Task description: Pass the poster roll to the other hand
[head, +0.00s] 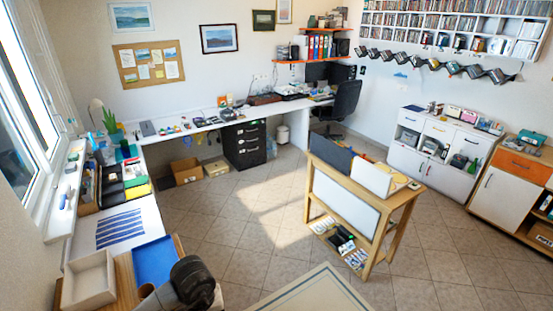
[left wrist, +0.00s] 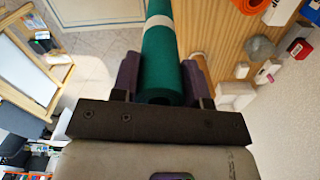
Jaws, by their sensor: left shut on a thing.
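The poster roll (left wrist: 162,65), a dark green tube with a white band around it, shows in the left wrist view. My left gripper (left wrist: 163,82) is shut on it, with one purple-padded finger on each side. The near end of the roll lies close to the palm, and its far end runs out past the top of the picture. In the head view the roll cannot be made out. A dark part of my own arm shows there at the bottom left. My right gripper is not in view.
In the left wrist view a wooden surface (left wrist: 225,45) lies beside the roll, with an orange item (left wrist: 250,5) and small objects. In the head view a cream tray (head: 88,282) and blue tray (head: 154,260) are at bottom left. A wooden stand (head: 372,240) occupies the middle floor.

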